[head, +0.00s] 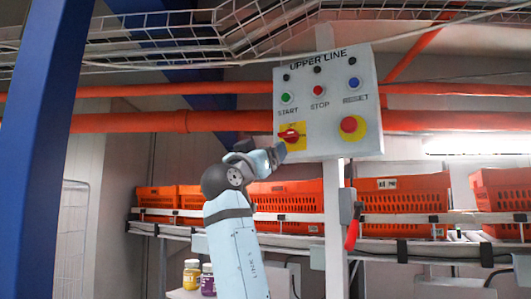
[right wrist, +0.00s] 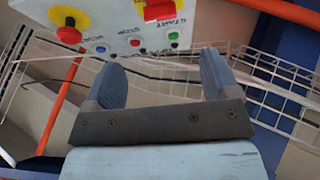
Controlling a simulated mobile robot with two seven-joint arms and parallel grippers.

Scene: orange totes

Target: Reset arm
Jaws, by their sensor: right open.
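A grey control panel (head: 330,130) marked "UPPER LINE" hangs on a post in the head view. It has a green START button (head: 286,98), a red STOP button (head: 320,90), a blue RESET button (head: 353,83), a red rotary switch (head: 290,134) on a yellow plate and a red mushroom button (head: 349,124) on yellow. My right gripper (head: 279,152) is just below and left of the rotary switch; contact is unclear. In the right wrist view the gripper (right wrist: 161,65) is open and empty, with the panel (right wrist: 118,22) inverted beyond its fingers. My left gripper is not in view.
Orange totes (head: 400,190) line a shelf behind the panel. Orange pipes (head: 150,122) and a wire cable tray (head: 250,30) run across above. A blue column (head: 50,130) stands at left. A grey box with a red handle (head: 351,235) is on the post. Small jars (head: 208,280) stand low.

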